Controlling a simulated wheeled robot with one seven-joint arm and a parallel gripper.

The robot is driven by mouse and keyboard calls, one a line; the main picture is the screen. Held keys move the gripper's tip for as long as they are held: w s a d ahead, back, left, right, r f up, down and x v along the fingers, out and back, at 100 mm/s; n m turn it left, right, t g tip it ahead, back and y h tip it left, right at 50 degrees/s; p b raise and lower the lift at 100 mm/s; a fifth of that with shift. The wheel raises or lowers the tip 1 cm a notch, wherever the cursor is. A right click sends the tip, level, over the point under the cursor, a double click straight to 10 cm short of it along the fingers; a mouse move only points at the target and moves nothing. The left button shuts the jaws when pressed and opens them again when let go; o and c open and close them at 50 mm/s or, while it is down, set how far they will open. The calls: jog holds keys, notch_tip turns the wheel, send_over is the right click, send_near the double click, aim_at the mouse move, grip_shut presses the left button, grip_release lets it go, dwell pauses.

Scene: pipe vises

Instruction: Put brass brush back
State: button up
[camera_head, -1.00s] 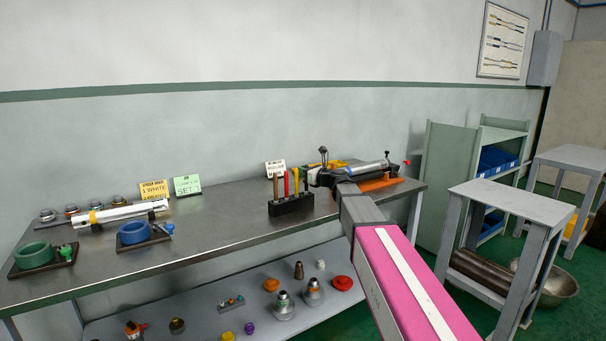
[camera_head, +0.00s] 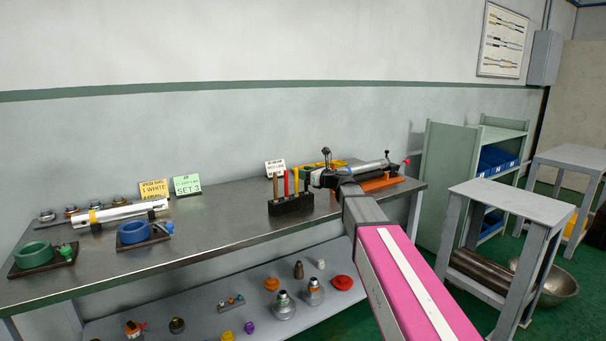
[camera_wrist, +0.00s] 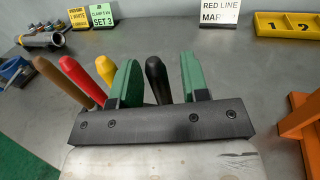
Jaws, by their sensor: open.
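A black-handled tool (camera_wrist: 156,75) stands further right in the rack. The green pads of my gripper (camera_wrist: 159,82) are open on either side of this black handle, with gaps visible. In the head view my gripper (camera_head: 314,178) is at the rack's right end. The tools' lower parts are hidden, so I cannot tell which is the brass brush.
A yellow numbered tray (camera_wrist: 286,25) lies behind and right of the rack, with an orange stand (camera_wrist: 302,128) at the right. A "RED LINE" sign (camera_wrist: 219,12) stands behind. Left on the bench are a blue ring (camera_head: 132,232) and green ring (camera_head: 34,254).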

jog(key=v, duration=1)
jog(key=shift+s+d, duration=0.2)
jog(key=shift+s, duration=0.05)
